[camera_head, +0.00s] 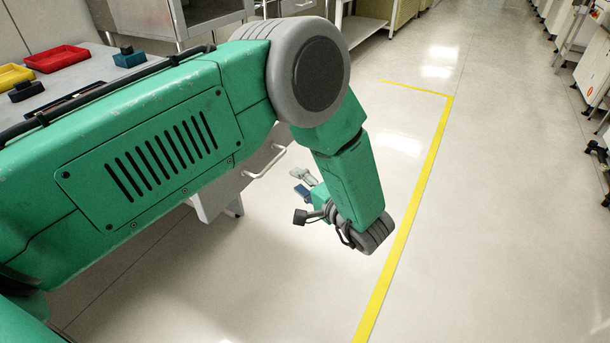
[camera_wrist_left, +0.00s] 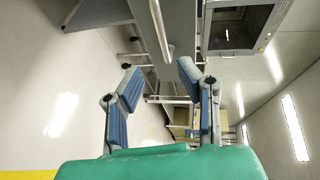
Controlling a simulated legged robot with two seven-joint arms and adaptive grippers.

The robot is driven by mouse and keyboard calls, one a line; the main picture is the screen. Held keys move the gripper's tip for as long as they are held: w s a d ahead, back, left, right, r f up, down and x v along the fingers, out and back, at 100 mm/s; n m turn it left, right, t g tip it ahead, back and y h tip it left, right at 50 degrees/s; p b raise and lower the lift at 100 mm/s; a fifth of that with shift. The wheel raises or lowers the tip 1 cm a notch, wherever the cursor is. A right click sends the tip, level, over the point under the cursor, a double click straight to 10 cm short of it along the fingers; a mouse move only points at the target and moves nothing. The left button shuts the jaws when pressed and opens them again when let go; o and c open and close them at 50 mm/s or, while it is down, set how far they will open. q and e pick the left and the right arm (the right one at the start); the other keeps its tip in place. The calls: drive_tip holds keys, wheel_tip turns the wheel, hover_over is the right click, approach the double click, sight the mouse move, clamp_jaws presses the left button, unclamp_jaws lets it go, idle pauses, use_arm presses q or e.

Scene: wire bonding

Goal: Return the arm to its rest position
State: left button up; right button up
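My left arm (camera_head: 130,165) is green with grey joints and comes in from the left in the head view. It bends at the elbow and reaches down over the open floor. My left gripper (camera_head: 303,184) is small in that view, beside the wrist and partly hidden by it. In the left wrist view the gripper (camera_wrist_left: 158,90) shows two blue-padded fingers spread apart with nothing between them. My right gripper is in neither view.
A workbench (camera_head: 92,72) at the left holds a red tray (camera_head: 58,58), a yellow tray (camera_head: 14,76) and small dark blocks. Its handle (camera_head: 264,163) is close to my left forearm. A yellow line (camera_head: 425,175) crosses clear floor. Machines (camera_head: 597,65) stand at far right.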

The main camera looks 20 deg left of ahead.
use_arm(q)
drive_tip(key=s+a+f+t+h, duration=0.1)
drive_tip(key=s+a+f+h, duration=0.2)
drive_tip(key=s+f+h, duration=0.8)
drive_tip(key=s+f+n+g+h, duration=0.1)
drive_tip(key=s+n+g, duration=0.1)
drive_tip(key=s, duration=0.9)
drive_tip(key=s+f+n+g+h+p, duration=0.1)
drive_tip(key=s+g, duration=0.4)
drive_tip(key=s, duration=0.7)
drive_tip(key=shift+n+g+h, duration=0.3)
drive_tip(key=shift+n+h, duration=0.2)
drive_tip(key=shift+h, duration=0.1)
drive_tip(key=shift+w+f, duration=0.1)
drive_tip(key=shift+f, duration=0.05)
